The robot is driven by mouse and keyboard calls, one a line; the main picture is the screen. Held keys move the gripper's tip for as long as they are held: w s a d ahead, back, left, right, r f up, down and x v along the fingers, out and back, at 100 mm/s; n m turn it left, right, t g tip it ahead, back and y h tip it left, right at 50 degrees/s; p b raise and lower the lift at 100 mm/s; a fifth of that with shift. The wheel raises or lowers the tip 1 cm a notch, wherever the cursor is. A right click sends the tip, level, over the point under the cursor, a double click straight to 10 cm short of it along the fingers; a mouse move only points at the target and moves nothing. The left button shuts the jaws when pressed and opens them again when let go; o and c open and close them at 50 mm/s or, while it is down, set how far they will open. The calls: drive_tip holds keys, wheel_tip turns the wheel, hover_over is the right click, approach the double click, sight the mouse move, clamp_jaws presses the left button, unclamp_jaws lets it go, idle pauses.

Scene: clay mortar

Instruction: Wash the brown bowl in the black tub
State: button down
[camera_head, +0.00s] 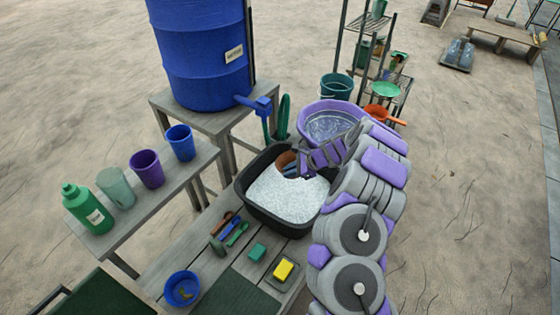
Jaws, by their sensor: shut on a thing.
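The black tub (250,203) stands on the grey wooden bench and is full of white suds. The brown bowl (286,160) is at the tub's far side, tilted and partly down in the suds. My gripper (297,167) reaches in over the tub's far right rim and is shut on the bowl. The fingers and the arm hide part of the bowl.
A purple basin (328,124) of water stands behind the tub, close to my arm. The blue barrel (200,55) with its tap is behind left. Brushes (232,228), a green sponge (257,252), a yellow sponge (283,270) and a blue bowl (182,288) lie in front. Cups (147,168) line the left bench.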

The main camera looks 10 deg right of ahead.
drive_tip(key=f+b, duration=0.1)
drive_tip(key=f, duration=0.1)
drive_tip(key=shift+d+f+b, duration=0.25)
drive_tip(key=shift+f+b, duration=0.05)
drive_tip(key=shift+b, duration=0.1)
drive_tip(key=f+b, duration=0.3)
drive_tip(key=f, duration=0.2)
drive_tip(key=a+f+b, duration=0.1)
drive_tip(key=f+b, duration=0.2)
drive_tip(key=f, duration=0.2)
drive_tip(key=f+b, duration=0.4)
drive_tip(key=f, duration=0.1)
drive_tip(key=shift+a, duration=0.3)
drive_tip(key=shift+d+f+b, duration=0.3)
drive_tip(key=shift+d+f, duration=0.1)
drive_tip(key=shift+d, duration=0.05)
drive_tip(key=shift+a, duration=0.65)
drive_tip(key=shift+d+f+b, duration=0.45)
drive_tip(key=shift+d+f, duration=0.05)
drive_tip(key=shift+f, duration=0.05)
drive_tip(key=shift+a+r, duration=0.25)
drive_tip(key=shift+a, duration=0.6)
drive_tip(key=shift+d, duration=1.3)
drive_tip(key=shift+a, duration=1.35)
drive_tip(key=shift+d, duration=1.4)
drive_tip(key=shift+a, duration=1.4)
drive_tip(key=shift+d, duration=0.7)
